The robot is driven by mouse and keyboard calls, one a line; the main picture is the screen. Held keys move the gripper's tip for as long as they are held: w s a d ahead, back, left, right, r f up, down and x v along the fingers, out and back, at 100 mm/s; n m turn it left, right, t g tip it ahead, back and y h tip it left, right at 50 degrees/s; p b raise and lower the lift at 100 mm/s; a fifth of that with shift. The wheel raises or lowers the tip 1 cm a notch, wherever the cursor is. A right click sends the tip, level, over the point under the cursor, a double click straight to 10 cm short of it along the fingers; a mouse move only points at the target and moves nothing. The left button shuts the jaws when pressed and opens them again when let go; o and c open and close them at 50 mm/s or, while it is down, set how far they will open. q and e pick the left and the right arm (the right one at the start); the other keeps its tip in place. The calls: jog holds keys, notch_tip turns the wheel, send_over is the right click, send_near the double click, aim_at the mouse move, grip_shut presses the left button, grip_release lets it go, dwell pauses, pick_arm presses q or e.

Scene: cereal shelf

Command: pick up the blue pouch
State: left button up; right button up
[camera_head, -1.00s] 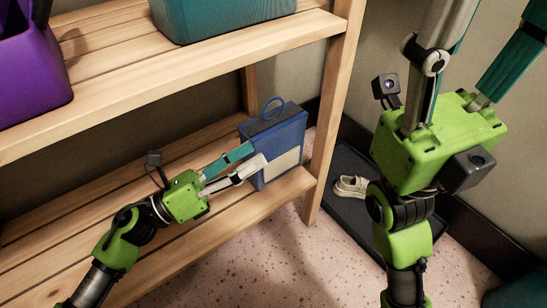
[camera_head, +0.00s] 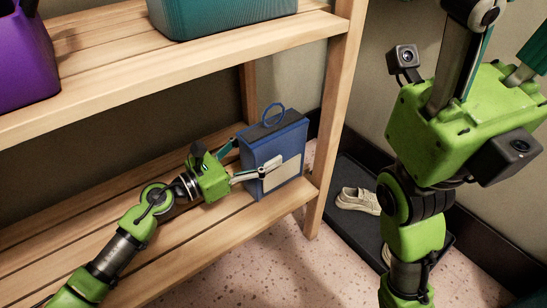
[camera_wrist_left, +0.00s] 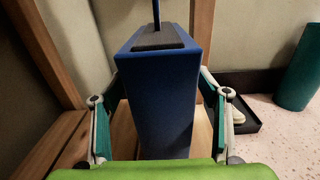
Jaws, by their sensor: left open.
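The blue pouch (camera_head: 268,148) stands upright on the lower wooden shelf near its right end. It is box-shaped, with a dark top, a blue loop and a pale panel on its front. My left gripper (camera_head: 247,162) is open at the pouch, with one finger across the pale panel and the other at its left side, partly hidden. In the left wrist view the pouch (camera_wrist_left: 165,95) stands between the two spread fingers. I cannot tell whether they touch it. My right gripper (camera_head: 500,45) is raised at the right, with its fingertips cut off by the picture edge.
The lower shelf (camera_head: 190,250) is bare left of the pouch. A wooden post (camera_head: 335,120) stands just right of it. The upper shelf (camera_head: 190,65) holds a purple bin (camera_head: 25,65) and a teal bin (camera_head: 215,15). A pale shoe (camera_head: 357,200) lies on a dark floor tray.

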pick_arm(q)
jog(key=x, duration=0.3)
jog(key=b+x, duration=0.1)
jog(key=shift+d+f, duration=0.2)
jog(key=shift+f, duration=0.05)
jog(key=c, duration=1.4)
jog(key=shift+r, duration=0.1)
